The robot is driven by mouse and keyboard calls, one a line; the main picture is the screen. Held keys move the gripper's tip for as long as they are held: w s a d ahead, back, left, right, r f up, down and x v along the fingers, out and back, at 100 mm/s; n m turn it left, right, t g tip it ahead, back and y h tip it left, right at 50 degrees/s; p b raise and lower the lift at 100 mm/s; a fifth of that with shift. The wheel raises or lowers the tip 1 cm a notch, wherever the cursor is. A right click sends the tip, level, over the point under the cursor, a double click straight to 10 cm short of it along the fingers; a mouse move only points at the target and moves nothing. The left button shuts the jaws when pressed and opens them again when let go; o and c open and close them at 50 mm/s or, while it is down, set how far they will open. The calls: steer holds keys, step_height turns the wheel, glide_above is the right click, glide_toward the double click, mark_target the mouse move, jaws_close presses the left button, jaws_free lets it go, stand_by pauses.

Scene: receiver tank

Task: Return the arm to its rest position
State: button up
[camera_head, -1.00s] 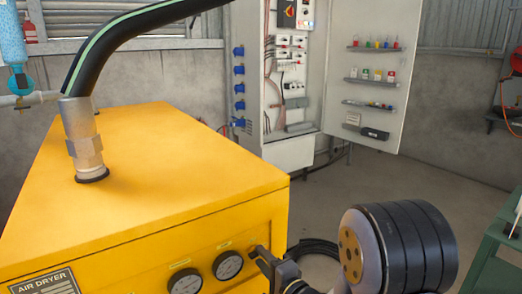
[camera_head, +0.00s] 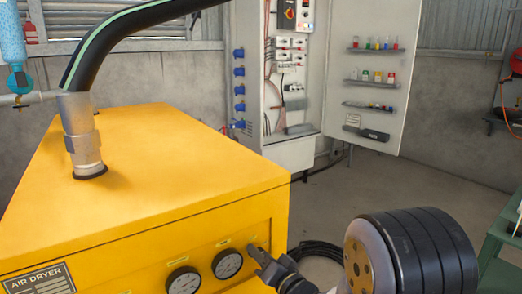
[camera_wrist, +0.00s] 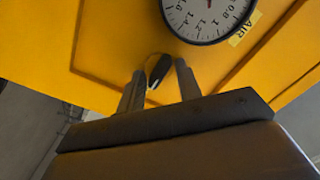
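My gripper (camera_head: 256,254) is at the front panel of the yellow air dryer (camera_head: 150,160), right of two round gauges. In the wrist view my gripper (camera_wrist: 158,72) has its two fingers apart. A small black knob with a pale pointer mark (camera_wrist: 156,70) sits on the yellow panel between the fingertips, with a thin gap seeming to show on each side. The fingers appear to straddle the knob without clasping it. My arm, with a black ribbed section, reaches in from the lower right of the head view. In the head view the knob is hidden.
A dial gauge (camera_wrist: 208,12) is close above the fingers in the wrist view. A black hose (camera_head: 110,35) rises from a metal fitting (camera_head: 80,135) on the dryer. An open electrical cabinet (camera_head: 280,90) stands behind. A green bench (camera_head: 503,240) is at right; floor between is mostly clear.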

steer(key=shift+r+n, duration=0.1)
steer(key=shift+n, duration=1.1)
